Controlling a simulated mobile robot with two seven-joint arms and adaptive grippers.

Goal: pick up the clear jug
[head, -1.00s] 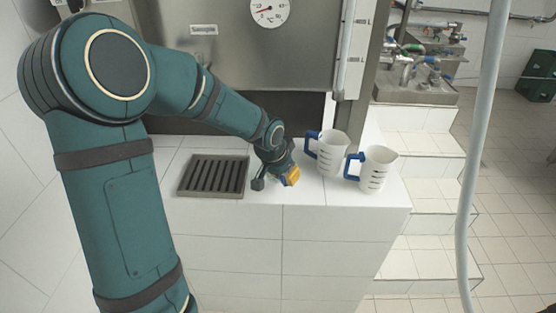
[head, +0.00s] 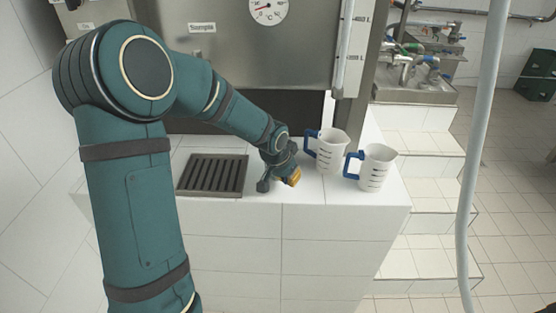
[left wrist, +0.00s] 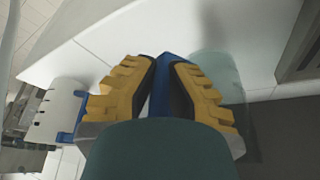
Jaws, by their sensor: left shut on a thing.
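The clear jug (left wrist: 223,75) shows in the left wrist view as a pale, see-through greenish body beside the fingers. Its blue handle (left wrist: 168,68) lies between the yellow fingertips of my left gripper (left wrist: 163,75), which is shut on it. In the head view my left gripper (head: 292,178) is low over the white tiled counter, right of the drain grate. I cannot make out the clear jug there, and whether it touches the counter cannot be told. My right gripper is in neither view.
Two white jugs with blue handles, one (head: 331,152) and another (head: 376,168), stand close by on the counter's right part (head: 330,194). A dark drain grate (head: 212,175) lies to the left. A grey pole (head: 483,140) rises at the right, past tiled steps (head: 432,200).

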